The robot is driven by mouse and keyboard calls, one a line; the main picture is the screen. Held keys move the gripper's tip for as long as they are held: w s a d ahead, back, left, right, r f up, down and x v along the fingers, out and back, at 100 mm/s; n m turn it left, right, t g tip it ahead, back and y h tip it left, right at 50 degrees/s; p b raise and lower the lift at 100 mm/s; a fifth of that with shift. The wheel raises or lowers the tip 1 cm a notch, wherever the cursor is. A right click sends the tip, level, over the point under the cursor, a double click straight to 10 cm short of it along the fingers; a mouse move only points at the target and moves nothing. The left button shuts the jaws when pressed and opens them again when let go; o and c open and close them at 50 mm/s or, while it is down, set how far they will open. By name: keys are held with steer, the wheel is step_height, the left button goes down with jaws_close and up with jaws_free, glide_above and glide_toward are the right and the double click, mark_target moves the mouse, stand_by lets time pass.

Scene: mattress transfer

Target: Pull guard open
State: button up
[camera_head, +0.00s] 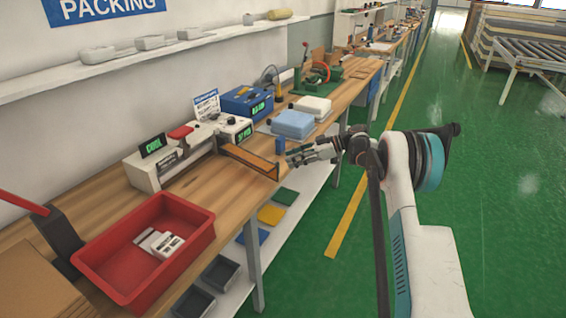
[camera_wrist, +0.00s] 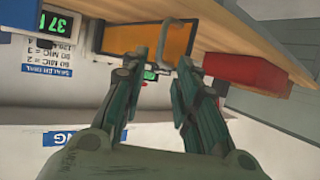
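The sealer on the bench (camera_head: 160,168) is a pale machine with a red knob and green-lit displays. Its guard (camera_head: 248,160) is a dark-framed amber panel that sticks out from the machine toward the bench's front edge. In the wrist view the guard is an orange panel (camera_wrist: 145,38) with a grey bracket-like handle (camera_wrist: 180,24) at its end. My gripper (camera_head: 291,158) is just right of the guard's outer end. In the wrist view, my gripper's fingers (camera_wrist: 168,70) are apart, with the handle's lower end at the gap; I cannot tell whether they touch.
A red bin (camera_head: 187,205) with white boxes stands at the front of the bench; it also shows in the wrist view (camera_wrist: 240,75). A blue device (camera_head: 246,101) and a light blue block (camera_head: 293,124) stand behind the guard.

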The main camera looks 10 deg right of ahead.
steer(key=v, duration=0.6)
steer(key=shift+s+d+r, duration=0.15)
steer(key=shift+r, duration=0.1)
steer(key=s+a+r+m+h+p, duration=0.1)
steer(key=s+a+r+m+h, duration=0.25)
steer(key=s+a+r, duration=0.35)
steer(key=s+a+r+m+h, duration=0.25)
steer(key=s+r+m, duration=0.2)
steer(key=r, duration=0.45)
steer(key=s+a+r+m+t+h+p, duration=0.1)
steer(key=s+a+r+m, duration=0.1)
steer(key=s, duration=0.6)
steer(key=s+a+r+m+h, duration=0.1)
steer(key=s+a+r, duration=0.1)
steer(key=s, duration=0.6)
steer(key=s+d+f+m+t+h+b, duration=0.1)
steer(key=s+f, duration=0.3)
steer(key=s, duration=0.6)
steer(key=s+d+f+m+t+h+b, duration=0.1)
steer(key=s+f+m+h, duration=0.2)
steer(key=s, duration=0.7)
step_height(320, 180, down, 2)
steer(key=shift+s+d+t+h, duration=0.25)
steer(key=shift+t+h, duration=0.05)
steer(key=shift+h, duration=0.3)
